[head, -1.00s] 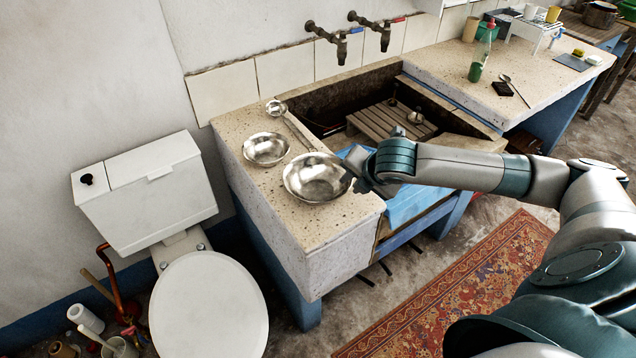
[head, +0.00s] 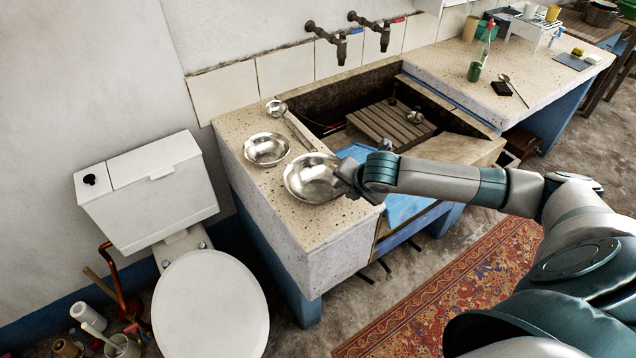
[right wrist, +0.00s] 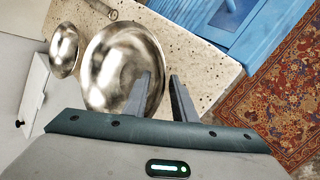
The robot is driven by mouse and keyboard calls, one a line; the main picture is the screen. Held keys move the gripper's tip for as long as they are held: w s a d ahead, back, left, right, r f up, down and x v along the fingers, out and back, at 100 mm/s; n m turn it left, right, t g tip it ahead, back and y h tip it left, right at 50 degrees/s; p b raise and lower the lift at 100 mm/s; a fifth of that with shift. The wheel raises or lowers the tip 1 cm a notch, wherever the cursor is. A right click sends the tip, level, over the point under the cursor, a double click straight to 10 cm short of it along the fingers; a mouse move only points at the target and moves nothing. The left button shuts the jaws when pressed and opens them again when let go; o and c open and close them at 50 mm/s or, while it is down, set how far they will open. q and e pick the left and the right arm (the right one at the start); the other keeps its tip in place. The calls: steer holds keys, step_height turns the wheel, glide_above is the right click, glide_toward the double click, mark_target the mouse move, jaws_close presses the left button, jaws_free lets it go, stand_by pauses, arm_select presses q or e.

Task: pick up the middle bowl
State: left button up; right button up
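Two shiny metal bowls stand on the speckled stone ledge left of the trough. The larger bowl (head: 309,180) is nearer the front; it also shows in the right wrist view (right wrist: 112,65). The smaller bowl (head: 266,148) is behind it, and at the left in the right wrist view (right wrist: 64,48). My right gripper (head: 350,178) is at the larger bowl's right rim. In the right wrist view its fingers (right wrist: 160,78) are apart, one over the bowl's inside and one outside, with the rim between them. Rim contact cannot be told. My left gripper is out of view.
A ladle (head: 290,122) lies behind the bowls on the ledge (head: 270,199). The stone trough (head: 345,98) holds a slatted wooden rack (head: 385,124). A toilet (head: 210,305) stands left and a rug (head: 440,290) lies below.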

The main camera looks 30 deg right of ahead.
steer(key=shift+c, duration=0.3)
jaws_close()
steer(key=shift+r, duration=0.15)
